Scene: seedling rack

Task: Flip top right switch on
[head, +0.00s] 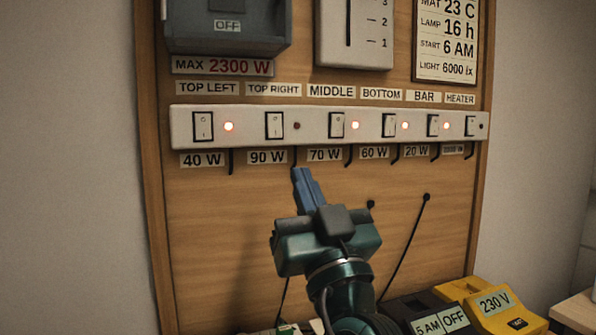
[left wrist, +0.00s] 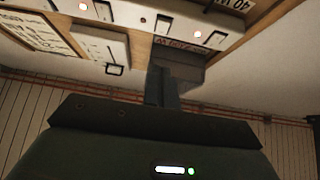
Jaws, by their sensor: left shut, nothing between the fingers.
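The top right switch (head: 274,125) is a white rocker on the white switch strip (head: 250,138), under the TOP RIGHT label (head: 273,89). The small lamp (head: 297,126) beside it is dark. My left gripper (head: 298,173) is shut and empty, its blue fingers pointing up just below the strip, near the 90 W label (head: 267,157). No contact with the switch shows. In the left wrist view, which is upside down, the fingers (left wrist: 162,77) reach toward the strip, and the top right switch (left wrist: 163,25) shows beyond them. My right gripper is not in view.
The top left lamp (head: 228,126), middle lamp (head: 355,125), bottom lamp and bar lamp glow; the heater lamp (head: 481,126) is dark. Neighbouring top left switch (head: 203,126) and middle switch (head: 336,125) are close. Black cables hang below the strip. A yellow device (head: 505,310) stands lower right.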

